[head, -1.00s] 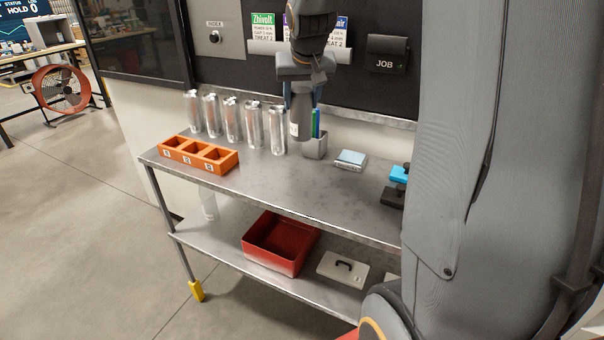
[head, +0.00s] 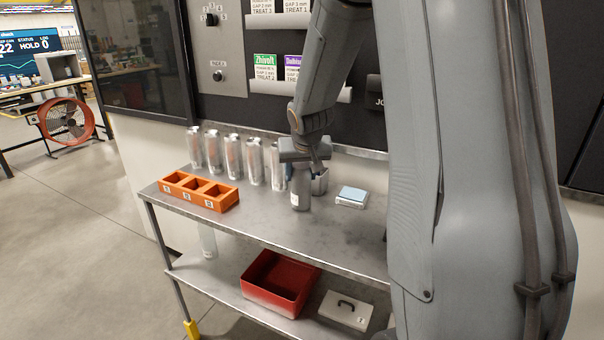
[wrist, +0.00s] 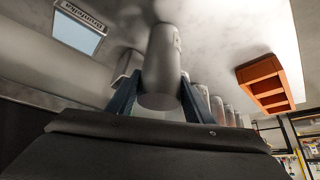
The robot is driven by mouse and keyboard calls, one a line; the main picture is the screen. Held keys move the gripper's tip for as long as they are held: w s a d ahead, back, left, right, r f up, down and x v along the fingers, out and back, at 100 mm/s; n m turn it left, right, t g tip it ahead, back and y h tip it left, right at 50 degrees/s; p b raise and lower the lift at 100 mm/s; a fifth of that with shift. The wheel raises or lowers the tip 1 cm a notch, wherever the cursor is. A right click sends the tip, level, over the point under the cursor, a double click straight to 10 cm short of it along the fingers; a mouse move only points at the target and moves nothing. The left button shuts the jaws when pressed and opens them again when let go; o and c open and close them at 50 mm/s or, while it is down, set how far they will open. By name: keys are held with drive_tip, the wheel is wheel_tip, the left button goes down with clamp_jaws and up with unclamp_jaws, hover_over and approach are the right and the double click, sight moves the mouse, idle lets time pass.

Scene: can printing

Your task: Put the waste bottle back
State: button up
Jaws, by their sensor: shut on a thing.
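A grey bottle (head: 300,196) with a pale label hangs upright below my gripper (head: 304,168) in the head view. It is over the steel bench top (head: 270,229), in front of a small grey holder (head: 320,181). I cannot tell whether its base touches the bench. In the wrist view my two dark fingers (wrist: 160,98) close on either side of the bottle (wrist: 162,55). Part of the bottle's upper end is hidden by the gripper in the head view.
An orange three-slot rack (head: 199,191) is at the left and a small scale (head: 351,197) at the right. A red bin (head: 279,283) and a white case (head: 345,310) are on the lower shelf.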

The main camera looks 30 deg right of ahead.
idle(0.3)
drive_tip(key=o, duration=1.6)
drive_tip(key=shift+f, duration=0.1)
